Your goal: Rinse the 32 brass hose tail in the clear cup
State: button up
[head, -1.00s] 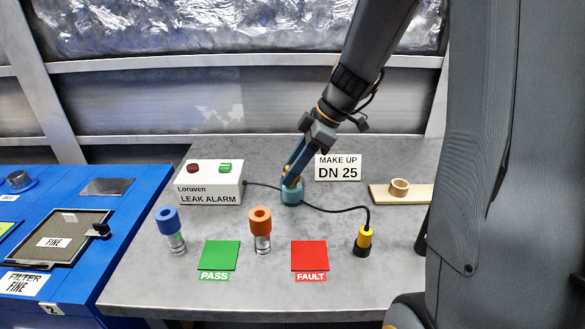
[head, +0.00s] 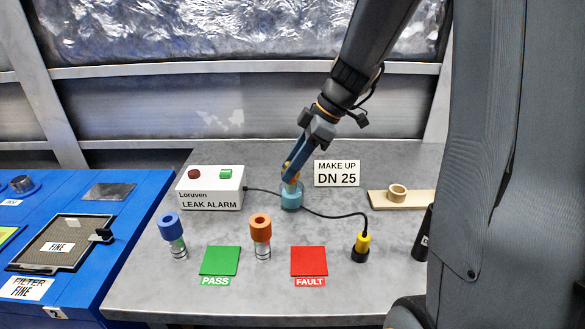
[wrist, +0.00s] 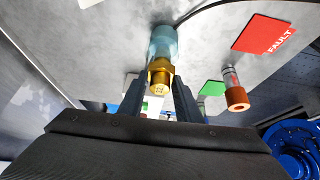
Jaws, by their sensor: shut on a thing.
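The brass hose tail (wrist: 160,76) is held between the jaws of my gripper (wrist: 160,98), its hex end facing the wrist camera. In the head view my gripper (head: 290,175) points down over the clear bluish cup (head: 291,196), and a bit of brass shows just above the rim. In the wrist view the cup (wrist: 164,42) lies directly beyond the hose tail. The tail's lower end is hidden, and I cannot tell how far it is inside the cup.
The leak alarm box (head: 210,187) stands left of the cup; its black cable runs close past it to a yellow-black probe (head: 361,247). Orange-topped (head: 261,236) and blue-topped (head: 172,236) fittings stand in front, near the green PASS pad (head: 220,261) and red FAULT pad (head: 309,262).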

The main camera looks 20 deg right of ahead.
jog(key=shift+r+p, duration=1.15)
jog(key=shift+r, duration=1.15)
